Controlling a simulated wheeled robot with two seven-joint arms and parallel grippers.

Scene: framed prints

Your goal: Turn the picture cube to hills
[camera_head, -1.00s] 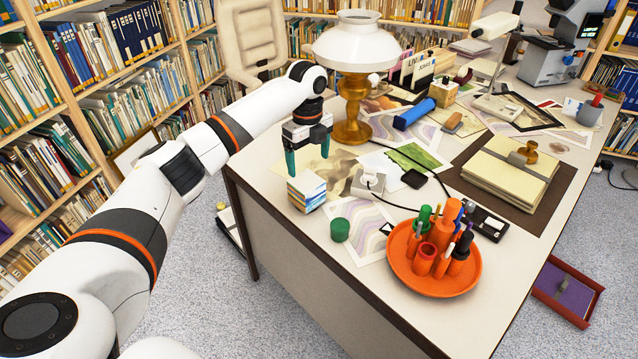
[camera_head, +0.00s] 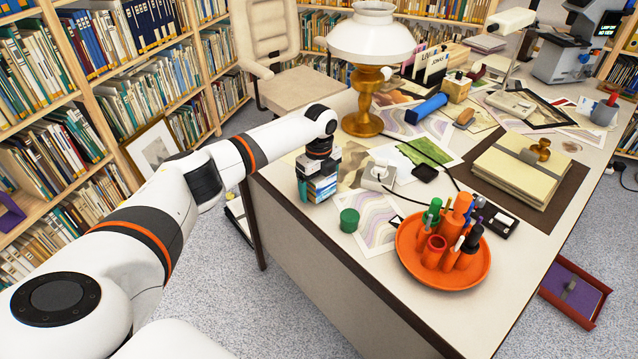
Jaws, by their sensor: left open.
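The picture cube (camera_head: 319,190) stands on the near left part of the desk, close to its left edge. Blue and white show on its visible side, but I cannot make out the picture. My left gripper (camera_head: 318,181) is directly above and around the cube, pointing down. Its fingers are open and lie about the cube's sides, partly hidden; I cannot tell whether they touch it. The gripper hides the cube's top. My right gripper is not in view.
An orange tray (camera_head: 455,276) with pen cups is nearer. A brass lamp (camera_head: 365,108) stands behind.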

